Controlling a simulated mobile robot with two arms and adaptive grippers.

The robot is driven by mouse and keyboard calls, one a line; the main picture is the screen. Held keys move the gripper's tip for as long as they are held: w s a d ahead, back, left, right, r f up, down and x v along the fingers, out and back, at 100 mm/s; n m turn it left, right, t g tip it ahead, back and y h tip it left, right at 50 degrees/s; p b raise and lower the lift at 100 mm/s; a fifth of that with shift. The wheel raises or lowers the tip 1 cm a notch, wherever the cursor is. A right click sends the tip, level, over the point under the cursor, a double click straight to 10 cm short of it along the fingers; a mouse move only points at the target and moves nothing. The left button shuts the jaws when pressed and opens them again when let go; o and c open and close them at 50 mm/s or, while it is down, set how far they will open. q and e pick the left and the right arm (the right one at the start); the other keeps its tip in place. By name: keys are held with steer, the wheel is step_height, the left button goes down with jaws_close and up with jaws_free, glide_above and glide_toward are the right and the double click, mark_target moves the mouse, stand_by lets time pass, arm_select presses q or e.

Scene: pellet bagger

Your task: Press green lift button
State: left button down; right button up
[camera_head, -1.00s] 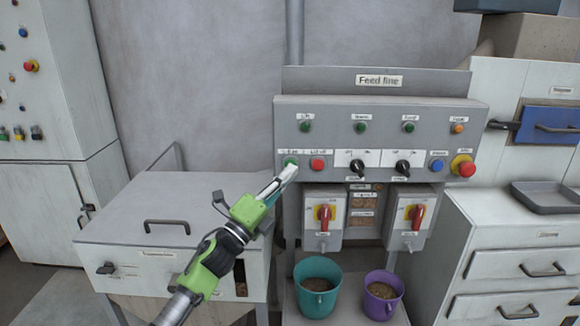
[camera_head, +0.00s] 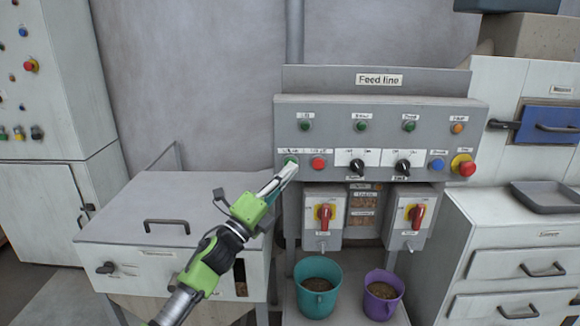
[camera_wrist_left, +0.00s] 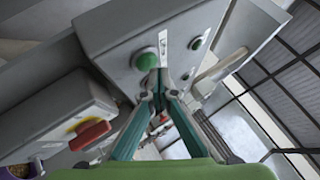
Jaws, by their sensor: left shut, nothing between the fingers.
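The green lift button (camera_head: 290,160) is at the left end of the lower row on the grey Feed line panel (camera_head: 440,118). In the left wrist view a round green button (camera_wrist_left: 147,60) sits just beyond my fingertips. My left gripper (camera_head: 291,170) is shut and empty, its tips at the green button and partly covering it. In the wrist view the gripper (camera_wrist_left: 158,75) has its tips together at the button's lower right edge. I cannot tell whether they touch it. My right gripper is not in view.
A red button (camera_head: 318,163) is close to the right of the green one. A green lamp (camera_head: 305,126) is above. Two switch boxes with red handles (camera_head: 325,213) hang below. A teal bucket (camera_head: 317,301) and a purple bucket (camera_head: 381,308) stand underneath.

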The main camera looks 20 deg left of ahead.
arm_select(q)
steer(key=shift+w+a, duration=0.1)
steer(key=shift+w, duration=0.35)
stand_by(0.6)
steer(key=shift+s, duration=0.75)
steer(key=shift+d, duration=0.2)
steer(key=s+d+p, duration=0.1)
steer(key=s, duration=0.4)
steer(key=shift+s+d+p, duration=0.3)
steer(key=shift+s, duration=0.1)
steer(key=shift+w+f, duration=0.1)
